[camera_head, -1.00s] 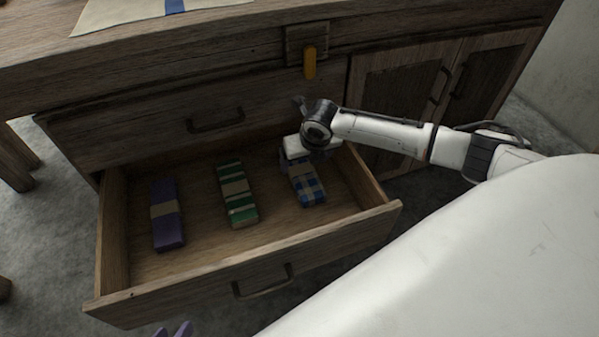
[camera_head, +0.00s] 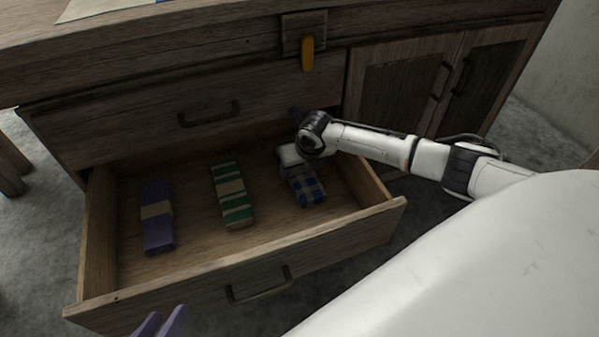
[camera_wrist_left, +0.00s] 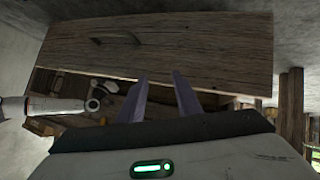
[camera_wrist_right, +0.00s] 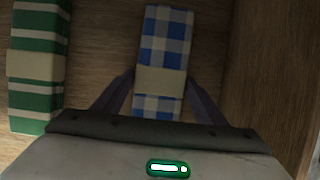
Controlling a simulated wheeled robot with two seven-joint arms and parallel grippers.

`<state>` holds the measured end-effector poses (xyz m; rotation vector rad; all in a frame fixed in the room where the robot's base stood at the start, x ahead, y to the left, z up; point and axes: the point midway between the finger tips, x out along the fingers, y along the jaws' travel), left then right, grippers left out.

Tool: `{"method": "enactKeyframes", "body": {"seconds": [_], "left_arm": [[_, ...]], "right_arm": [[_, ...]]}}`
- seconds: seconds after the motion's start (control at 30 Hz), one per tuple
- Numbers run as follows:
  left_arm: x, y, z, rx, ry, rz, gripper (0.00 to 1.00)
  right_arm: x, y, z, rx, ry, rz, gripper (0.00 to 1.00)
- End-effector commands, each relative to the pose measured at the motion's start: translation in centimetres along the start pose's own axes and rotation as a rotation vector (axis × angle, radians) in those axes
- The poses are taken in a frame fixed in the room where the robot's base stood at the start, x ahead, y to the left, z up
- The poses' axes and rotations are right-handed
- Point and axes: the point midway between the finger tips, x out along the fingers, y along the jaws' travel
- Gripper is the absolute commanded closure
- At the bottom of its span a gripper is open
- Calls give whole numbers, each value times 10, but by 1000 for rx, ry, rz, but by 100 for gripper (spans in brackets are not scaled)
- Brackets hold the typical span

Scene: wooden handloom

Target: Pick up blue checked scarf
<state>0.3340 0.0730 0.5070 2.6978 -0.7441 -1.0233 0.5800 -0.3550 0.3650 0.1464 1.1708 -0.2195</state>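The blue checked scarf (camera_head: 308,190), folded with a beige band, lies in the right part of the open drawer (camera_head: 235,268). My right gripper (camera_wrist_right: 160,78) is over it, and its arm hides the scarf's far end in the head view. In the right wrist view the scarf (camera_wrist_right: 166,45) runs between the two spread fingers, one on each side. I cannot tell whether the fingers touch it. My left gripper (camera_head: 160,322) is at the bottom edge of the head view, outside the drawer. In the left wrist view its fingers (camera_wrist_left: 161,75) are apart and empty.
A green striped scarf (camera_head: 232,195) and a purple scarf (camera_head: 157,215) lie left of the blue one in the drawer. The drawer's right wall (camera_head: 365,180) is close to my right gripper. A closed drawer (camera_head: 170,115) is above, with cabinet doors (camera_head: 445,80) to the right.

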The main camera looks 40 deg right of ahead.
Motion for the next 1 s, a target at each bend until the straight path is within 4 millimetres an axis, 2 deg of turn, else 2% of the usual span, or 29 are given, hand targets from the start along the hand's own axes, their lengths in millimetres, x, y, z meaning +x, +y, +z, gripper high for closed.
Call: {"method": "enactKeyframes", "body": {"seconds": [0.03, 0.17, 0.2, 0.47, 0.67, 0.8, 1.0], "left_arm": [[0, 0, 0, 0, -1, 0, 69], [0, 0, 0, 0, -1, -1, 69], [0, 0, 0, 1, -1, -1, 69], [-1, 0, -1, 2, -2, -3, 69], [-5, -2, -3, 14, -26, -22, 69], [-1, -17, 17, 29, -117, -73, 69], [-8, -33, 33, 45, -195, -144, 69]], "right_arm": [[0, 0, 0, 0, 0, 0, 44], [0, 0, 0, 0, 0, 0, 66], [0, 0, 0, 0, 0, 0, 67], [-2, 0, 1, 0, 0, 0, 67], [-14, 0, 6, 0, 0, 0, 67], [-31, 0, 13, 1, 0, 0, 67], [-58, 0, 24, 1, 0, 0, 67]]}}
